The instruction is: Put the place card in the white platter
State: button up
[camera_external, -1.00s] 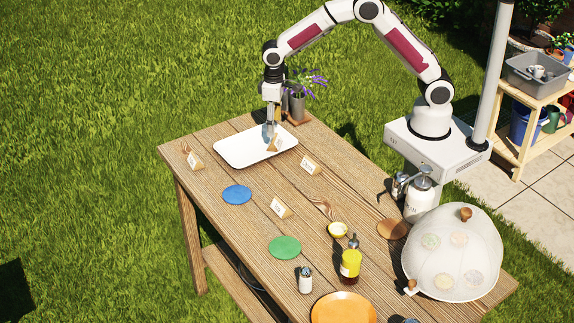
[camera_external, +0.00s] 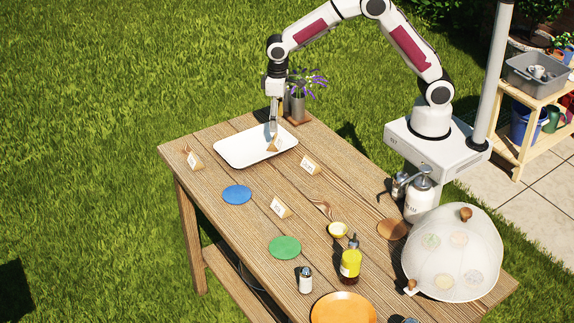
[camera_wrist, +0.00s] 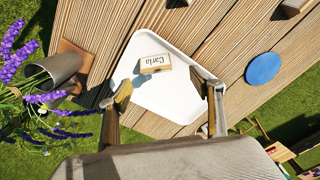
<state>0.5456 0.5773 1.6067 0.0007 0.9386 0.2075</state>
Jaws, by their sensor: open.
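The white platter (camera_external: 233,153) lies at the far left end of the wooden table. It also shows in the wrist view (camera_wrist: 172,105). A place card (camera_wrist: 154,64) reading "Carla" is inside the platter, near one side; in the external view the card (camera_external: 273,144) is by the platter's right half. My gripper (camera_wrist: 163,92) is open over the platter, one finger on each side, with the card apart from both fingertips. In the external view my gripper (camera_external: 273,130) is just above the card.
Other place cards stand at the left (camera_external: 195,161), middle (camera_external: 280,207) and right (camera_external: 309,165). A flower pot (camera_external: 297,104) stands close behind the platter. A blue disc (camera_external: 237,194), green disc (camera_external: 285,247), bottle (camera_external: 350,262) and mesh dome (camera_external: 452,255) are farther along.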

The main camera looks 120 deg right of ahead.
jog(key=s+a+r+n+t, duration=0.15)
jog(key=s+a+r, duration=0.25)
jog(key=a+r, duration=0.4)
jog(key=s+a+r+n+t, duration=0.1)
jog(key=s+a+r+n, duration=0.25)
jog(key=a+r, duration=0.5)
jog(key=s+a+n+t, duration=0.1)
jog(key=s+a, duration=0.5)
jog(key=s, duration=0.2)
jog(key=s+a+r+n+t, duration=0.1)
jog(key=s+a+n+t, duration=0.1)
jog(key=s+a, duration=0.4)
jog(key=s, duration=0.3)
jog(key=shift+n, duration=0.3)
jog(key=shift+s, duration=0.1)
